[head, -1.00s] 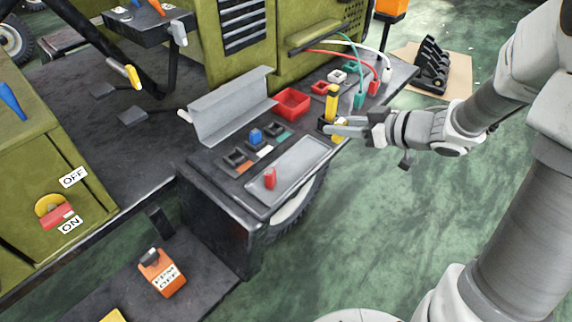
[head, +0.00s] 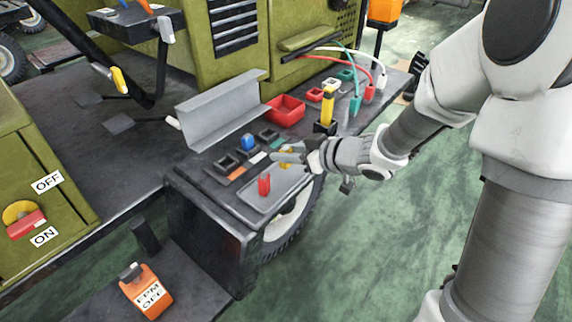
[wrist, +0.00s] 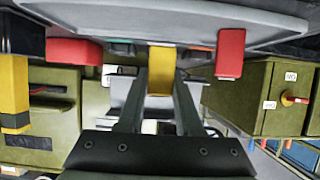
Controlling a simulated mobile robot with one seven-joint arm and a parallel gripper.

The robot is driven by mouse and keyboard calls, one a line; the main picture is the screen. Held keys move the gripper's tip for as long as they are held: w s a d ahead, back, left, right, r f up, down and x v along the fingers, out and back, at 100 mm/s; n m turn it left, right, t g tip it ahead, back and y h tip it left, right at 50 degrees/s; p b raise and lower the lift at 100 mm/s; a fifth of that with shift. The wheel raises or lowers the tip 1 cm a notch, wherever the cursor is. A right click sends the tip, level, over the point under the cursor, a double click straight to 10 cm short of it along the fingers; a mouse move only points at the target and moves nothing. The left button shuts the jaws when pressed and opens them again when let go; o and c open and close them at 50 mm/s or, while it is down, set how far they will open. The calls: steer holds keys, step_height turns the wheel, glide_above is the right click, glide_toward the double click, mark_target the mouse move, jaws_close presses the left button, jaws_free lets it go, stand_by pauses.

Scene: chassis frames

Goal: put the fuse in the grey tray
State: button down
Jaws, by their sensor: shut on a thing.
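My gripper (head: 290,156) is shut on a yellow fuse (head: 287,151) and holds it over the far part of the grey tray (head: 284,188). In the wrist view the yellow fuse (wrist: 161,70) sits between my fingertips (wrist: 158,90), apart from the tray's edge as far as I can tell. A red fuse (head: 264,184) stands on the near part of the tray; it also shows in the wrist view (wrist: 230,50). The gap between the held fuse and the tray floor is hard to judge.
A blue fuse (head: 248,142) stands in a row of black sockets (head: 228,163) behind the tray. A tall yellow piece (head: 327,106) stands in a black holder near my wrist. A red bin (head: 286,110) and a grey angled metal sheet (head: 218,110) lie further back.

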steer(key=shift+f+b, duration=0.35)
steer(key=shift+f, duration=0.85)
steer(key=shift+f, duration=0.15)
steer(key=c, duration=0.6)
jaws_free()
steer(key=shift+r, duration=0.3)
steer(key=shift+p+v, duration=2.6)
steer(key=shift+v, duration=3.4)
